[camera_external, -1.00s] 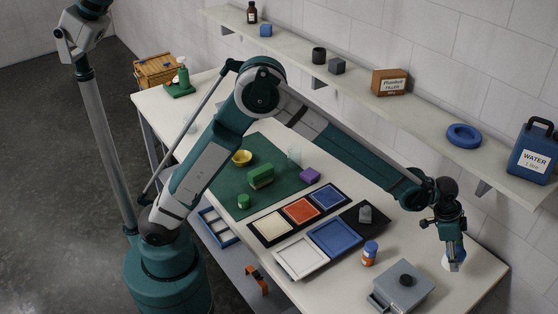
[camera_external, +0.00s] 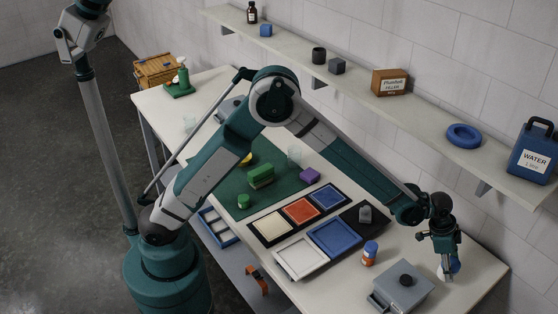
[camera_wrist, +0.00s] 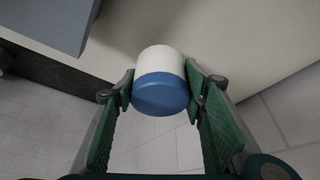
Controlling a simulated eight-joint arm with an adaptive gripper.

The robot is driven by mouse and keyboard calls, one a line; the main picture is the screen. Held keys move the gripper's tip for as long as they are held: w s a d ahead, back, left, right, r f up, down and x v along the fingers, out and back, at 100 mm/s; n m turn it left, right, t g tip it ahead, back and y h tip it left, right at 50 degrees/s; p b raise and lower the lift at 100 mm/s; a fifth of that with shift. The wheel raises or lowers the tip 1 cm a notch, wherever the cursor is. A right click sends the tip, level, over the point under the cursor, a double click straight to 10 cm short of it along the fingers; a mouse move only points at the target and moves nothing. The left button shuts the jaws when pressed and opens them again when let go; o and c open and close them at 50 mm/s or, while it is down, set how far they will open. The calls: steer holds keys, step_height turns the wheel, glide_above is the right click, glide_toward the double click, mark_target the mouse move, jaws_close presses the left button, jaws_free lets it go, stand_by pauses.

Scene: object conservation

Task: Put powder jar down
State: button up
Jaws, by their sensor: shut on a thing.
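The powder jar (camera_wrist: 160,93), a white cylinder with a blue cap, sits between my fingertips in the wrist view, with the blue end towards the camera. My gripper (camera_wrist: 160,85) is shut on it, with one green finger on each side. In the external view my gripper (camera_external: 447,272) points down over the right end of the white table. The jar (camera_external: 455,267) shows there only in part, behind the fingers. I cannot tell whether its base touches the table.
A wall shelf (camera_external: 425,122) runs behind, carrying a blue water can (camera_external: 535,150).

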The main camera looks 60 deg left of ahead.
steer(key=shift+f, duration=0.1)
steer(key=shift+f, duration=1.75)
steer(key=shift+f, duration=0.15)
steer(key=o, duration=1)
steer(key=v, duration=1.2)
steer(key=shift+w, duration=0.1)
